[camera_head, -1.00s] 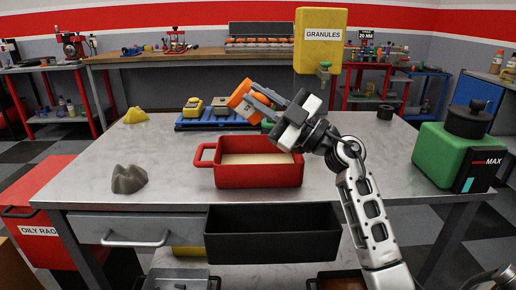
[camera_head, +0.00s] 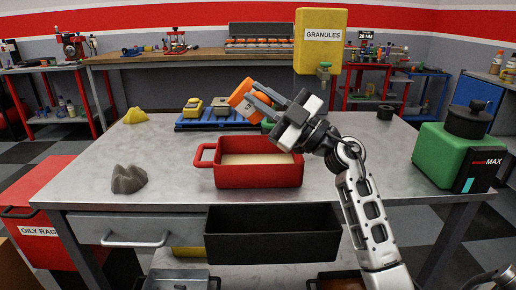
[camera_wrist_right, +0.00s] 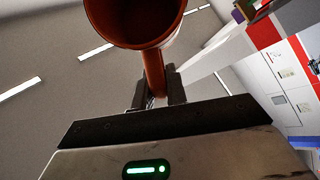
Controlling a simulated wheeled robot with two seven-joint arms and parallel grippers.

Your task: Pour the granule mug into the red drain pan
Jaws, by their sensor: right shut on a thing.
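My right gripper (camera_head: 261,104) is shut on the orange mug (camera_head: 242,93) and holds it in the air above and behind the red drain pan. The mug is tipped well over in the head view. In the right wrist view, the mug (camera_wrist_right: 135,22) shows its rim and brownish inside, and its handle (camera_wrist_right: 155,75) sits between the fingers (camera_wrist_right: 158,90). No granules show in the part of the inside I see. The red drain pan (camera_head: 258,176) stands upright on the bench with a flat pale tan layer inside. My left gripper is not in view.
A yellow granules dispenser (camera_head: 320,45) hangs above the bench. A blue tray (camera_head: 215,122) with small parts stands behind the pan. A green box (camera_head: 455,155) is at right. A grey lump (camera_head: 129,179) lies left. A black open bin (camera_head: 272,233) is at the front edge.

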